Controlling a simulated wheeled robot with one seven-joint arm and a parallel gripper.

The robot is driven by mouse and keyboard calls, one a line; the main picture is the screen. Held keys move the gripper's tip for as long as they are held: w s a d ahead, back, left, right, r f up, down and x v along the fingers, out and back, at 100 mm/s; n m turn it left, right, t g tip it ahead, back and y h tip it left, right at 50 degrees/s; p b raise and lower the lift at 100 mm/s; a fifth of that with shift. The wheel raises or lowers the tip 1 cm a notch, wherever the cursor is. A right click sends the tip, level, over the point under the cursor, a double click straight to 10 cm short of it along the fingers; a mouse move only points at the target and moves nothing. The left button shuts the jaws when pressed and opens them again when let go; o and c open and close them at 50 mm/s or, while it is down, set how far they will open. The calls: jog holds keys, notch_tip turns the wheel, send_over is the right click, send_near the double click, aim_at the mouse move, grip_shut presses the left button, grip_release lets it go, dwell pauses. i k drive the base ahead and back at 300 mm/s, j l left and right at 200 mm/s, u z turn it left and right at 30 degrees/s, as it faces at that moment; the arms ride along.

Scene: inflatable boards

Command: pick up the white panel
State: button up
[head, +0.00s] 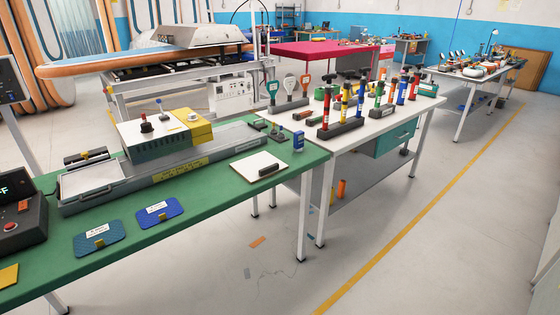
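A white panel (252,163) lies flat near the right end of the green table (136,262), close to its front edge. It is a small, thin, light square. A short dark piece (269,170) sits on its right front part; I cannot tell whether it is fixed to the panel. My gripper and arm are not in view.
Two blue pads (99,235) (160,213) lie to the left. A white table (386,122) with colourful pumps stands beyond. The floor at right is mostly clear.

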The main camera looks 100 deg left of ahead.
aim_at(254, 168)
jog(key=u, duration=2.8)
